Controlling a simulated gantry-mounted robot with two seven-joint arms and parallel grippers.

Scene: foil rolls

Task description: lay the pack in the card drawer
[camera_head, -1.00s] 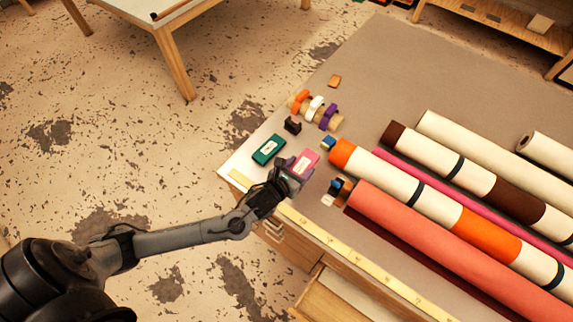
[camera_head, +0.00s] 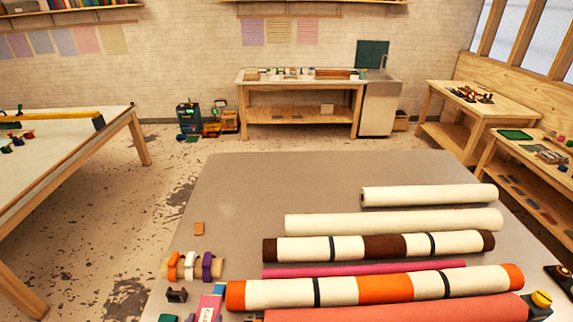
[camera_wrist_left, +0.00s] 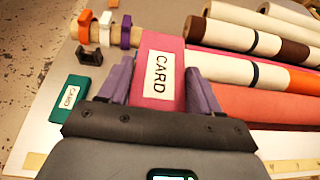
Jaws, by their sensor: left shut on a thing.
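A pink pack with a white label reading CARD (camera_wrist_left: 163,48) is between the purple-grey fingers of my left gripper (camera_wrist_left: 161,85), which is shut on it. In the head view the pack (camera_head: 208,309) shows at the bottom edge, with most of my gripper out of frame. I cannot tell how far it is above the table. A teal pack with a white label (camera_wrist_left: 69,98) lies to the left of the gripper in the wrist view. The card drawer is not in view now. My right gripper is not in view.
Striped and plain rolls (camera_head: 385,246) fill the table's right side. The table's back left (camera_head: 250,185) is clear.

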